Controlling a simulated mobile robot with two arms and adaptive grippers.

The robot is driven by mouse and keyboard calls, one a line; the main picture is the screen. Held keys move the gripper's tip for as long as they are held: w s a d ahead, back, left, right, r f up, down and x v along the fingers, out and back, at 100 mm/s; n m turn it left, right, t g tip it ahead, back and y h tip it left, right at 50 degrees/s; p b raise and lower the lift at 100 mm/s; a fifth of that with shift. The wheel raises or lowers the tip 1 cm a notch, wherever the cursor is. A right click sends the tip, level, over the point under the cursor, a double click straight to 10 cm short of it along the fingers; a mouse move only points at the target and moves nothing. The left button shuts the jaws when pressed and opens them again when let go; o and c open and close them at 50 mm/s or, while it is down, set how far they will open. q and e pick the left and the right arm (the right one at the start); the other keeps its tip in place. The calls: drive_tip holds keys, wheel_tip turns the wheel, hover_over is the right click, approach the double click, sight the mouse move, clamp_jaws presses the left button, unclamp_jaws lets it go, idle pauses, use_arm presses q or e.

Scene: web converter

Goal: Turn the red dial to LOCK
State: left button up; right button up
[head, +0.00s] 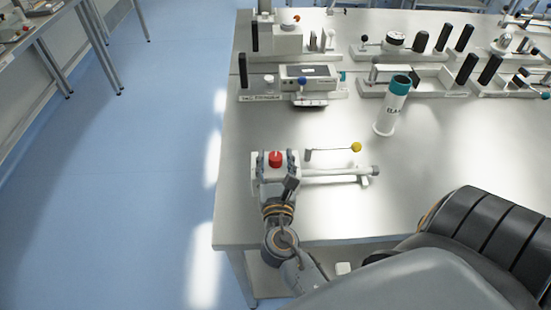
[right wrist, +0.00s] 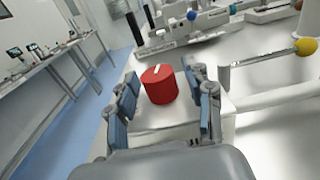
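The red dial (head: 275,159) sits on top of a white block (head: 258,170) at the left end of a bench fixture. In the right wrist view the dial (right wrist: 160,85) is a red cylinder with a white mark on its top face. My right gripper (head: 285,188) is on the near side of the block in the head view. In the right wrist view its blue-padded fingers (right wrist: 164,88) are open, one to each side of the dial, with gaps showing. I cannot read any LOCK lettering. My left gripper is not in view.
A rod with a yellow ball (head: 356,147) and a white bar (head: 330,172) extend right from the block. Several fixtures line the table's (head: 450,150) back. Blue floor lies left of the table edge.

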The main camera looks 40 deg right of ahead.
drive_tip(key=v, duration=1.2)
drive_tip(key=shift+s+f, duration=0.1)
drive_tip(key=shift+f, duration=0.05)
